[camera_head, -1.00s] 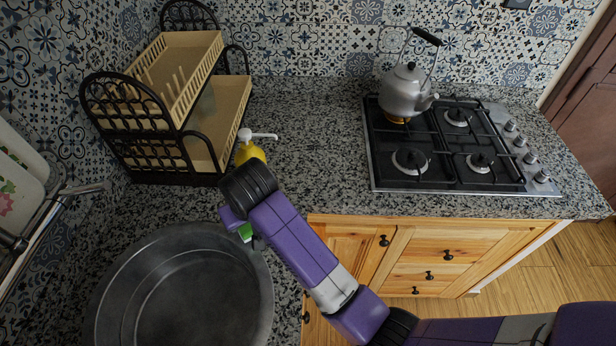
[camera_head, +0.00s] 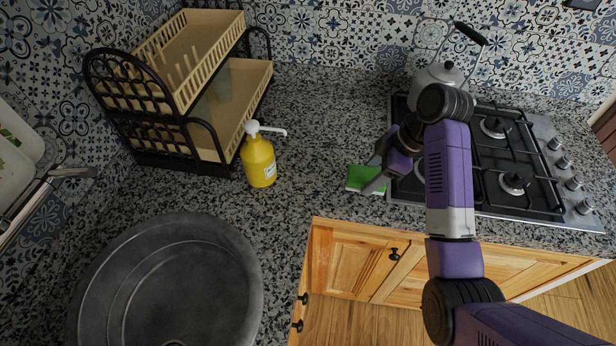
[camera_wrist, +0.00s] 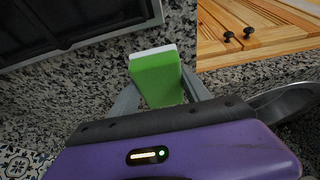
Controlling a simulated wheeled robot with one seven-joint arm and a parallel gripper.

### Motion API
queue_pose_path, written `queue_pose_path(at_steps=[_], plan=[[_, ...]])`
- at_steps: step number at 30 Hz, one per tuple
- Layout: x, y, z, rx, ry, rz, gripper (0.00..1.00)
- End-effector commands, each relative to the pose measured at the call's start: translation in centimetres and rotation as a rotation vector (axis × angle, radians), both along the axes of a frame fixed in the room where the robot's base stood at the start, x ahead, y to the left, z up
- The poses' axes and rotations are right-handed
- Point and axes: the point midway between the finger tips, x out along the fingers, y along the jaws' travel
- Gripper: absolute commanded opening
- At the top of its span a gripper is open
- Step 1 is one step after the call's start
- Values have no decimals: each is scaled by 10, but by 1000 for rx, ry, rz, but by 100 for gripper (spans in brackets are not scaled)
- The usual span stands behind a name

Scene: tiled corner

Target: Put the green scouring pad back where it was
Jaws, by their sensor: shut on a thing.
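The green scouring pad (camera_head: 362,178) is held between the fingers of my gripper (camera_head: 378,178), just left of the stove's front left corner. In the wrist view the pad (camera_wrist: 157,78) is a green block with a white layer along its far edge. The fingers of my gripper (camera_wrist: 160,98) flank it on both sides. The pad is over the granite counter (camera_head: 310,150). I cannot tell whether it touches the counter.
The gas stove (camera_head: 470,210) with a grey kettle (camera_head: 432,78) is right of the pad, partly behind my arm. A yellow soap bottle (camera_head: 258,163), a dish rack (camera_head: 160,160) and a round metal sink (camera_head: 180,290) are to the left. Counter between bottle and pad is clear.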

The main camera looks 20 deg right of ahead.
Motion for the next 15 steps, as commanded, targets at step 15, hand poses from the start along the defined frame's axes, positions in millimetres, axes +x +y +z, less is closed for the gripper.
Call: queue_pose_path(at_steps=[15], plan=[[69,98,4,1,1,9,12]])
